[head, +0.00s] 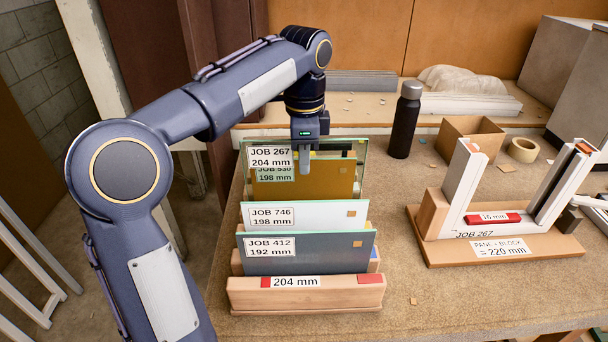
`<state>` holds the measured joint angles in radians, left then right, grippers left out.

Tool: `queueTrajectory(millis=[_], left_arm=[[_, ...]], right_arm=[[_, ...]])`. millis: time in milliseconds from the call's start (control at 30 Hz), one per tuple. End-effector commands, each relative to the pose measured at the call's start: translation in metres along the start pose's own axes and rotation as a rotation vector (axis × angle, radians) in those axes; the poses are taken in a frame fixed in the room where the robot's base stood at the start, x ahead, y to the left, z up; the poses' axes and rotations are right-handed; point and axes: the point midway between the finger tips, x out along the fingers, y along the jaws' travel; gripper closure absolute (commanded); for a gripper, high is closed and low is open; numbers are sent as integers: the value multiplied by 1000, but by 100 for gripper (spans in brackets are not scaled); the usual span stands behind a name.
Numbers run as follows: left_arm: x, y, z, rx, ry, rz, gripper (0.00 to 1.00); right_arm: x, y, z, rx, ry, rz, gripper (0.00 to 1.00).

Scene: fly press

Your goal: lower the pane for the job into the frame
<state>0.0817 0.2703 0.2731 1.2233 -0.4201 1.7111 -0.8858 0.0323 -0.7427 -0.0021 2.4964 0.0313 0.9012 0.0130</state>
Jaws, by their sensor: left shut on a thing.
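The JOB 267 pane (268,157), clear with greenish edges and labelled 204 mm, stands at the back of the wooden rack (330,292). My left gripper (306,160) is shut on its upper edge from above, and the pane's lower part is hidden. In front of it stand an ochre pane (330,182) marked 198 mm, the white JOB 746 pane (320,216) and the grey JOB 412 pane (335,250). The white frame (464,190), marked JOB 267, stands upright and open-topped at the right. A red 16 mm block (480,219) lies in its bottom.
A black bottle (404,122) stands between rack and frame, farther back. A cardboard box (468,138) and tape roll (523,150) lie behind the frame. A grey-and-dark part (592,202) beside the frame is unclear. The bench between rack and frame is mostly clear.

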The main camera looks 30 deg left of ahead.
Motion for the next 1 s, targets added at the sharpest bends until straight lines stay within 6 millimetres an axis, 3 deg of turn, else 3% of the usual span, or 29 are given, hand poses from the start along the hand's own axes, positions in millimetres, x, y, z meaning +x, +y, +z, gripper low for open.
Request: queueTrajectory(millis=[200, 1000], left_arm=[[-36, 0, 0, 0, 1, -1, 100], [-117, 0, 0, -1, 1, -2, 100]], right_arm=[[-20, -9, -10, 0, 0, 0, 54], [-92, -42, -46, 0, 0, 0, 54]])
